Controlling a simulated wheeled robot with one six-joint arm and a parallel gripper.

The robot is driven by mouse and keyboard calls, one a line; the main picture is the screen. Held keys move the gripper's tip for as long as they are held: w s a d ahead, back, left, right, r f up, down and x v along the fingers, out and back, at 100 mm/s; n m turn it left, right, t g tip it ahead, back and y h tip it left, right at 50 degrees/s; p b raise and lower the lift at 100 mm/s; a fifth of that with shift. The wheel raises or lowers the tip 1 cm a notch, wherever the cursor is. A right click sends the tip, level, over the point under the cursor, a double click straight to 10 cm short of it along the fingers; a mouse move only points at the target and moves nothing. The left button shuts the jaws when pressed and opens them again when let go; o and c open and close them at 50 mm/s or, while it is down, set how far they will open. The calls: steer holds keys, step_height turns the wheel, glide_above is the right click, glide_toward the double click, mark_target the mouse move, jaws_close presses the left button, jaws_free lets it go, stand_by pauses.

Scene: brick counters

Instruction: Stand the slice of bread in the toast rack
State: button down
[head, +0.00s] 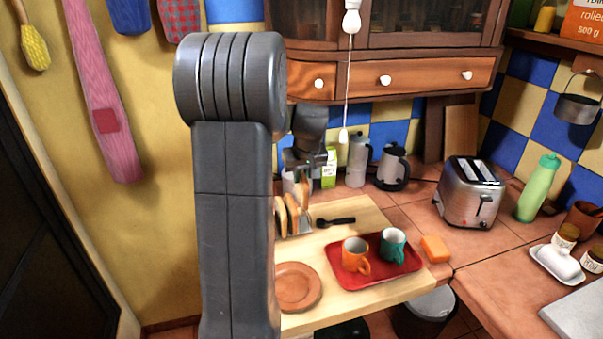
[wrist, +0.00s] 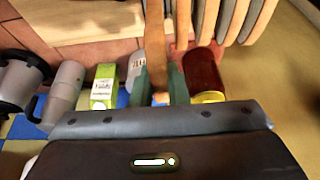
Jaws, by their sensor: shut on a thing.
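My gripper (wrist: 160,88) is shut on a slice of bread (wrist: 154,35), seen edge-on between the two green fingers in the wrist view. In the head view my gripper (head: 301,168) points down at the back left of the wooden board, with the held slice (head: 302,190) below it. The toast rack (head: 306,226) stands there, partly hidden by my arm, with other slices (head: 292,212) upright in it. In the wrist view several upright slices (wrist: 228,18) stand to the right of the held one. I cannot tell whether the held slice is inside a slot.
A dark-handled utensil (head: 336,222), a red tray (head: 372,262) with two mugs and a terracotta plate (head: 298,286) are on the board. A green carton (wrist: 104,88), a red jar (wrist: 204,70) and grey pots are behind. A toaster (head: 470,192) stands at the right.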

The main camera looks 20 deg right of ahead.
mark_target(303, 189)
steer(key=shift+f+b, duration=2.4)
steer(key=shift+f, duration=1.4)
steer(key=c, duration=1.3)
jaws_free()
steer(key=shift+c, duration=0.2)
steer(key=v, duration=1.4)
steer(key=shift+f, duration=0.15)
steer(key=x, duration=1)
